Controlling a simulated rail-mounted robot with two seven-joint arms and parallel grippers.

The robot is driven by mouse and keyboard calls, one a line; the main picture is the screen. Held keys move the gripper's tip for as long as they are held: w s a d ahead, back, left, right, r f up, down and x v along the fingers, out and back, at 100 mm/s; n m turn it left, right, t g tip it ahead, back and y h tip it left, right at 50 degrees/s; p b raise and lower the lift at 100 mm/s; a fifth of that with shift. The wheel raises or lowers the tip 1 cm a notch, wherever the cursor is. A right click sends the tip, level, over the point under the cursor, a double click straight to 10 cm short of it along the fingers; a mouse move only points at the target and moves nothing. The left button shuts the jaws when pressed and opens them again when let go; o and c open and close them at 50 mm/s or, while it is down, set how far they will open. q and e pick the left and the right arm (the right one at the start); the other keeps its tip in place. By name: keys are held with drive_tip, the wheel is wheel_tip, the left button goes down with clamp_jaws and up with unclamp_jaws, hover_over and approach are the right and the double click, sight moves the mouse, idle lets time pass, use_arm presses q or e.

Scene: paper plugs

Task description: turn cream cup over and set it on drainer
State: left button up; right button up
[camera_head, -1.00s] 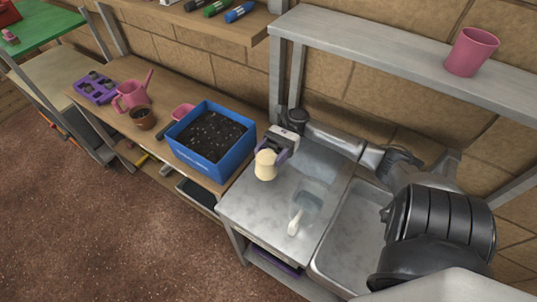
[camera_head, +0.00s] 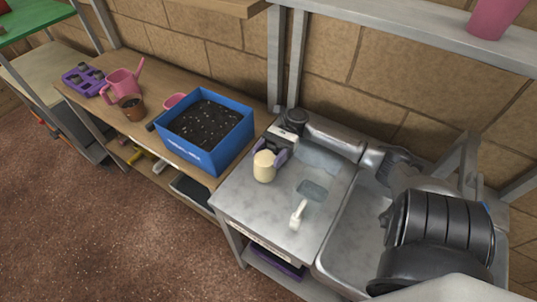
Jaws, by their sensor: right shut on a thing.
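The cream cup (camera_head: 264,169) is in the jaws of my right gripper (camera_head: 268,160), over the left part of the metal drainer surface (camera_head: 254,205) beside the sink. The gripper is shut on the cup from behind, with its purple fingers at the cup's sides. The cup stands about upright in the picture, its pale round end up; I cannot tell whether that end is the base or the mouth. Whether the cup touches the metal is unclear. My left gripper is not in view.
A white-handled scraper or brush (camera_head: 299,213) lies on the metal, right of the cup. The sink (camera_head: 345,235) is further right, partly behind my arm. A blue box of soil (camera_head: 215,157) stands left on the wooden bench. Bare metal lies in front of the cup.

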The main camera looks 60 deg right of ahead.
idle(0.4)
drive_tip(key=shift+f, duration=0.5)
drive_tip(key=o, duration=1.1)
drive_tip(key=shift+c, duration=0.2)
